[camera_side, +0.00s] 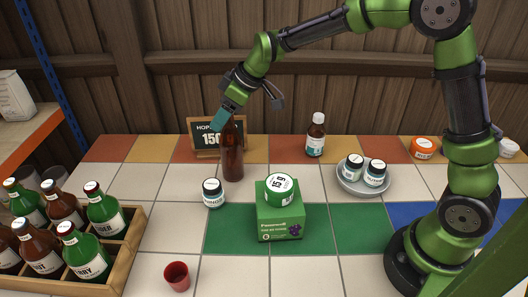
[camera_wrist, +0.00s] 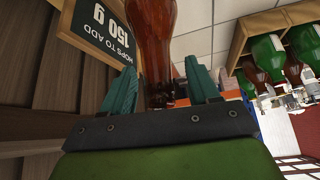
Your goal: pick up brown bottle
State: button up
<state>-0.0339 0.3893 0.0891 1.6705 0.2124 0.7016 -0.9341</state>
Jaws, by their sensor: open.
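A tall brown bottle (camera_side: 232,158) stands upright on the tiled table, left of the middle, in front of the small chalkboard sign. My gripper (camera_side: 221,118) is at the bottle's top, coming in at a slant from above, and hides part of its neck. In the wrist view the bottle (camera_wrist: 152,30) shows its bare glass body, with its neck between the two teal fingers of my gripper (camera_wrist: 161,82). The fingers are open and stand apart on either side of the neck. I cannot tell whether either finger touches the glass.
The chalkboard sign (camera_side: 204,139) stands close behind the bottle. A small white-capped jar (camera_side: 213,193) is in front, with a green box (camera_side: 280,220) to the right. A wooden crate (camera_side: 125,252) of bottles is at left. A capped brown bottle (camera_side: 316,135) stands farther right.

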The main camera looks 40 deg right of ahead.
jog(key=shift+c, duration=0.3)
grip_shut()
jog(key=shift+r, duration=0.1)
